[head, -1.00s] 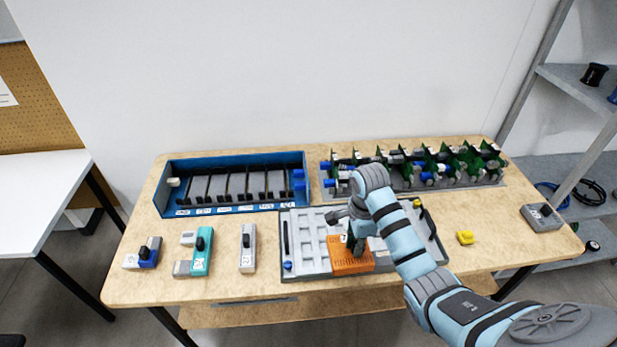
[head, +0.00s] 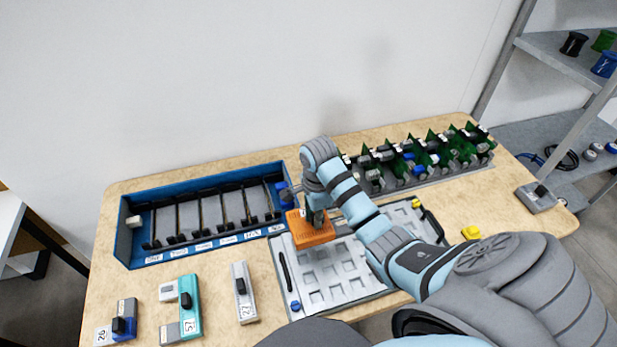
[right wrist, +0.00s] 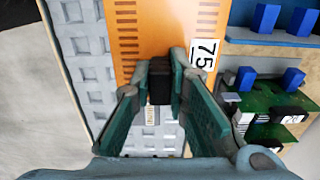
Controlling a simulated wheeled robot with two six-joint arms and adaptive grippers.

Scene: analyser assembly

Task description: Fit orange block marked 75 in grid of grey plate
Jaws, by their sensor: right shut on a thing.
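The orange block (head: 311,232) is at the upper left part of the grey plate (head: 345,275) in the head view. In the right wrist view the orange block (right wrist: 160,30) shows its white label "75" and a row of slots. My right gripper (head: 314,212) is above the block, and in the right wrist view (right wrist: 160,85) its fingers are closed on the block's dark handle. The plate's grid of square recesses is bare over its middle and front. I cannot tell whether the block touches the plate. My left gripper is not in view.
A blue rack (head: 205,215) with dark dividers stands behind and left of the plate. A grey rail with green boards (head: 420,158) is at the back right. Labelled modules (head: 190,308) lie at the front left. A yellow piece (head: 471,232) and grey box (head: 536,197) are at right.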

